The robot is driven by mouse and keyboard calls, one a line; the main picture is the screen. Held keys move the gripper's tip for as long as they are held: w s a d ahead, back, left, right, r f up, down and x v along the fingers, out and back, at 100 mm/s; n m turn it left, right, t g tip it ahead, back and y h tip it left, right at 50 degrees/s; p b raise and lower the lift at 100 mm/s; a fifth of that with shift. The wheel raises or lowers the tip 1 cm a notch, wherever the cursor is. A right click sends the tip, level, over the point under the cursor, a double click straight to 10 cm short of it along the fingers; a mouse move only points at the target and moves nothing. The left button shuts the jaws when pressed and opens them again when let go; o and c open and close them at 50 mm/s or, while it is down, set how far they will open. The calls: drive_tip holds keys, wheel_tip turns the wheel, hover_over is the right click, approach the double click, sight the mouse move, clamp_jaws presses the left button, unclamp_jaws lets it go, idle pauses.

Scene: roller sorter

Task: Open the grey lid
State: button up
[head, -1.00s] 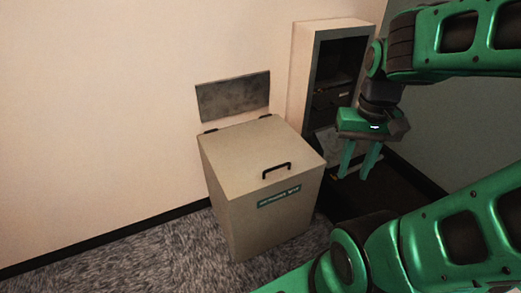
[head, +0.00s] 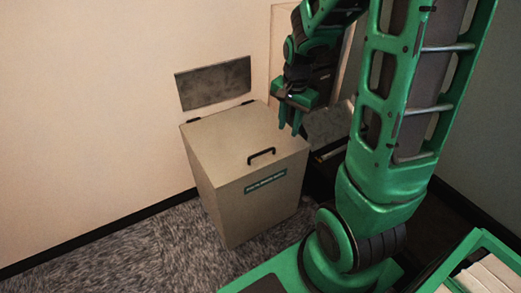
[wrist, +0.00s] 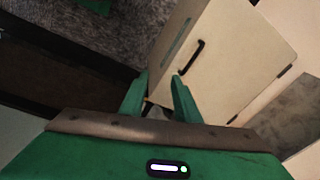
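The grey lid (head: 228,138) lies flat and closed on top of a beige-grey box (head: 245,205). A black bar handle (head: 261,156) stands near the lid's front edge, and it also shows in the wrist view (wrist: 191,57). The lid's hinges are at the back edge by the wall. My gripper (head: 290,131) hangs above the lid's right back side, pointing down, apart from the handle. In the wrist view its two green fingers (wrist: 156,90) are spread with nothing between them, and the handle is beyond the fingertips.
A dark grey plate (head: 213,83) is on the wall behind the box. A beige cabinet (head: 283,60) stands behind my arm, partly hidden. A green-rimmed bin (head: 470,245) with pale items is at the lower right. Carpet (head: 130,250) at left is clear.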

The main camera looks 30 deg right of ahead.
sight(262, 153)
drive_tip(key=w+f+m, duration=0.1)
drive_tip(key=w+f, duration=0.3)
drive_tip(key=f, duration=0.2)
drive_tip(key=w+a+f+m, duration=0.1)
drive_tip(key=w+f, duration=0.3)
drive_tip(key=f, duration=0.3)
drive_tip(key=w+a+f+m+t, duration=0.1)
drive_tip(key=w+f+m, duration=0.1)
drive_tip(key=w+f, duration=0.2)
drive_tip(key=shift+a+f+y, duration=0.2)
drive_tip(key=shift+f+y, duration=0.1)
drive_tip(key=shift+f, duration=0.9)
clamp_jaws()
